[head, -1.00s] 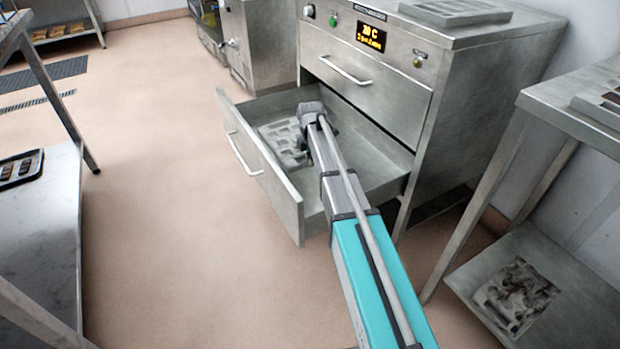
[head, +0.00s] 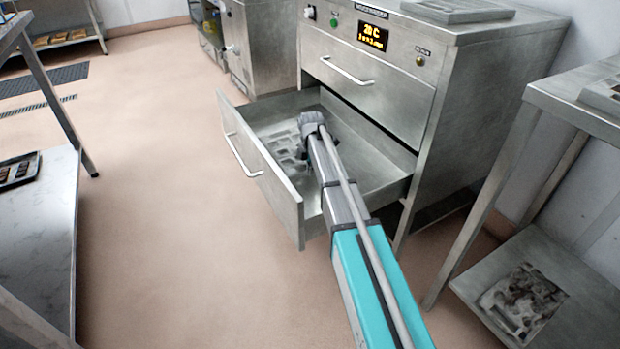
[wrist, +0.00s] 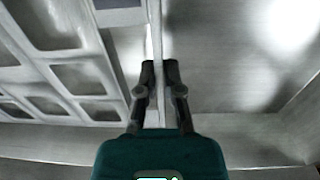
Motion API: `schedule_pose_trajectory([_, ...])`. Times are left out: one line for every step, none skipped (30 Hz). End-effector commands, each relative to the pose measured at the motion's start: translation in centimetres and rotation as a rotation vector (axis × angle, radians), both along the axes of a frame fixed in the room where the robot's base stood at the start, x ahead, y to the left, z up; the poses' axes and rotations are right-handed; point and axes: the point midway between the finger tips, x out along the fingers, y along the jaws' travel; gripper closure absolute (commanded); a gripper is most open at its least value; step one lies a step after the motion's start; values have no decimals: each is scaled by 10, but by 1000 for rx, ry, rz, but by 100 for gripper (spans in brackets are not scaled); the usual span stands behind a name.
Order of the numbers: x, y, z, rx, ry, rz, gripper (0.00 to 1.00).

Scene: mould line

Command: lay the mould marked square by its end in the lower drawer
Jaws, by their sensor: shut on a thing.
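A grey metal mould with rows of square-edged cavities shows in the head view (head: 284,143), inside the open lower drawer (head: 268,182). It fills the left of the wrist view (wrist: 85,75). My gripper (wrist: 159,68) is shut on a thin edge of this mould, with a finger on each side. In the head view my arm hides the fingers and part of the mould. No square mark can be read on it. I cannot tell whether the mould touches the drawer floor.
The drawer floor right of my gripper is bare (wrist: 225,65). The upper drawer (head: 365,85) is shut. Another mould (head: 458,10) lies on the cabinet top. A steel table (head: 575,105) with a lower shelf stands at the right, a bench (head: 40,225) at the left.

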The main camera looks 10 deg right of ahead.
Motion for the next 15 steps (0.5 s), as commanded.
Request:
schedule_pose_trajectory([0, 0, -8, 0, -1, 0, 100])
schedule_pose_trajectory([0, 0, -10, 0, -1, 0, 100])
schedule_pose_trajectory([0, 0, -14, 0, -1, 0, 100])
schedule_pose_trajectory([0, 0, -16, 0, -1, 0, 100])
schedule_pose_trajectory([0, 0, -19, 0, -1, 0, 100])
schedule_pose_trajectory([0, 0, -22, 0, -1, -1, 100])
schedule_pose_trajectory([0, 0, -24, 0, -1, -1, 100])
schedule_pose_trajectory([0, 0, -26, 0, -1, -1, 100])
schedule_pose_trajectory([0, 0, -28, 0, -1, -1, 100])
schedule_pose_trajectory([0, -1, -29, 0, -1, -1, 100])
schedule_pose_trajectory([0, -1, -30, 0, -1, -1, 100])
schedule_pose_trajectory([0, -1, -30, 0, -1, -1, 100])
schedule_pose_trajectory([0, -1, -31, 0, -1, -1, 100])
schedule_pose_trajectory([0, -1, -31, 0, -1, -1, 100])
schedule_pose_trajectory([0, -1, -30, 0, -1, -1, 100])
